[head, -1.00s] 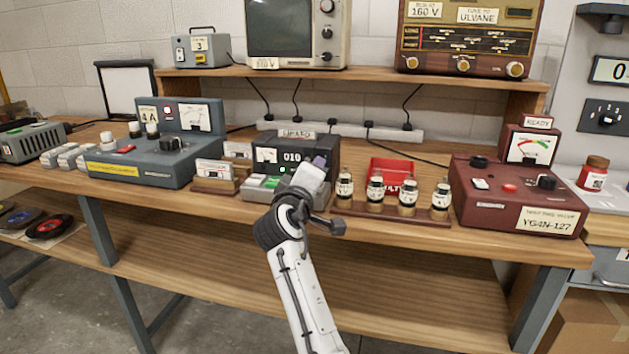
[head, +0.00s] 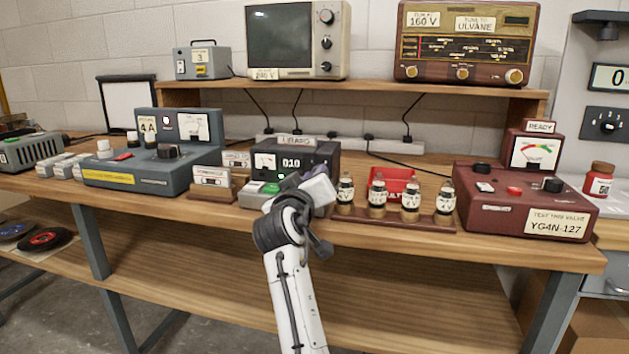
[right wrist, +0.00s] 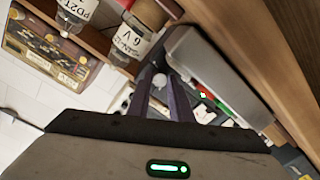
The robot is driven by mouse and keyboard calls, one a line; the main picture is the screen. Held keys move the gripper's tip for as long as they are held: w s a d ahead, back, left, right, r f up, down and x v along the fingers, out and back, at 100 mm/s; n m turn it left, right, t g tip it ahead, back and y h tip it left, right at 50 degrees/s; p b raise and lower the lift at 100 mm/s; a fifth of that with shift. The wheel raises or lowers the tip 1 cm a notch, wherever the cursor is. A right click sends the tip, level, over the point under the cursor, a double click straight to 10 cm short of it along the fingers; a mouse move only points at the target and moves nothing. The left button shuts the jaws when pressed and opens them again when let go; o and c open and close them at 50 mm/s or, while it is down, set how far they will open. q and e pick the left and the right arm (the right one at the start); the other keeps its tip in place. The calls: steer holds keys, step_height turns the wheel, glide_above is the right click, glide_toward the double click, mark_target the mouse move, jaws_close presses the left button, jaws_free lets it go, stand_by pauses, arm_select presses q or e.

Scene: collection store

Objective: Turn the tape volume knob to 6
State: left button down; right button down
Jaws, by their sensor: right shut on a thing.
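The tape player (head: 322,157) is a dark box on the bench with a lit "010" counter, a small meter and green and white keys on its front. My right gripper (right wrist: 160,84) is at the right part of its front. In the right wrist view its two purple fingers close on a small round grey knob (right wrist: 159,79), which I take for the tape volume knob. In the head view my right gripper (head: 291,181) and wrist cover the knob, so its scale and pointer setting cannot be read. My left gripper is not in view.
A rack of labelled valves (head: 376,198) stands close to the right of my wrist, with a red tray (head: 395,180) behind. Cassettes (head: 212,185) stand to the left. A maroon valve tester (head: 530,205) is further right, a grey-blue console (head: 130,170) further left.

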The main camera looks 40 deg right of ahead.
stand_by(0.3)
steer(key=c, duration=1.6)
jaws_free()
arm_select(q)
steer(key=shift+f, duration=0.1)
arm_select(e)
steer(key=shift+a, duration=0.1)
